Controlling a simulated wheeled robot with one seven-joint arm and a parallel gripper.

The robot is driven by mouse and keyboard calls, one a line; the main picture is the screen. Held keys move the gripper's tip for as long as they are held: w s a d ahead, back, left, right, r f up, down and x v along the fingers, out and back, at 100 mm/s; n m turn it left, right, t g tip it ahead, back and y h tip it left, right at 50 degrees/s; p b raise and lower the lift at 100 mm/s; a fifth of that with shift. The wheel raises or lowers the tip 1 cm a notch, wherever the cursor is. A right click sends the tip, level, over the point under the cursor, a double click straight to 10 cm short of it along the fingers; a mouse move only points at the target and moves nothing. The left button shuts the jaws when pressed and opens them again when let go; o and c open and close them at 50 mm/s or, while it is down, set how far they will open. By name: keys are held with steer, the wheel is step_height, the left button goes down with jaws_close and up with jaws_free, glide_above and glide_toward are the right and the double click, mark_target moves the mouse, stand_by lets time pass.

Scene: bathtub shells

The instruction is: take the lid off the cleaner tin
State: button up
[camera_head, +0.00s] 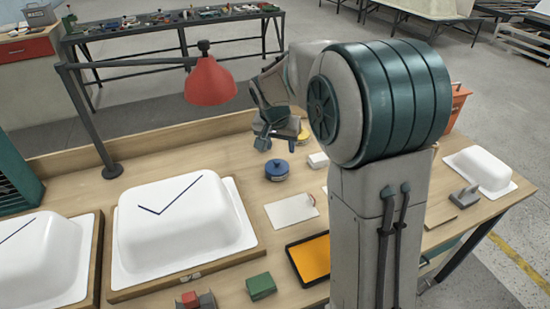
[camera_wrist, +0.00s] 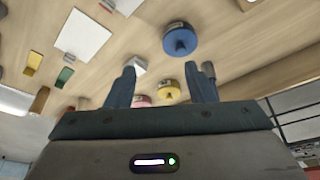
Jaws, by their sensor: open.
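A round tin with a blue lid and a small knob (camera_head: 277,170) stands on the wooden bench in the head view, upright and lidded. It also shows beyond my fingertips in the wrist view (camera_wrist: 180,38). My gripper (camera_head: 276,138) is open and empty, behind and above this tin in the head view and apart from it. In the wrist view its two fingers (camera_wrist: 164,85) stand wide apart. Between them, farther off, a yellow-topped round thing (camera_wrist: 169,92) and a pink one (camera_wrist: 141,101) show, partly hidden. No label is readable.
A white block (camera_head: 318,160) sits right of the tin, and a white sheet (camera_head: 289,211) lies in front. A red lamp (camera_head: 210,80) hangs to the left. A large white shell (camera_head: 180,225) and an orange-lined tray (camera_head: 312,258) stand nearer. My arm hides the bench's right middle.

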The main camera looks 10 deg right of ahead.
steer(key=w+a+f+m, duration=0.1)
steer(key=w+a+f, duration=0.15)
steer(key=w, duration=0.45)
steer(key=p, duration=0.2)
glide_above(277, 161)
steer(key=s+a, duration=0.1)
steer(key=s, duration=0.1)
steer(key=f, duration=0.8)
steer(key=shift+a+f, duration=0.2)
steer(key=shift+f, duration=0.15)
steer(key=shift+h, duration=0.3)
steer(key=shift+p+x, duration=0.8)
steer(key=shift+x, duration=1.85)
steer(key=shift+w+a, duration=0.1)
jaws_close()
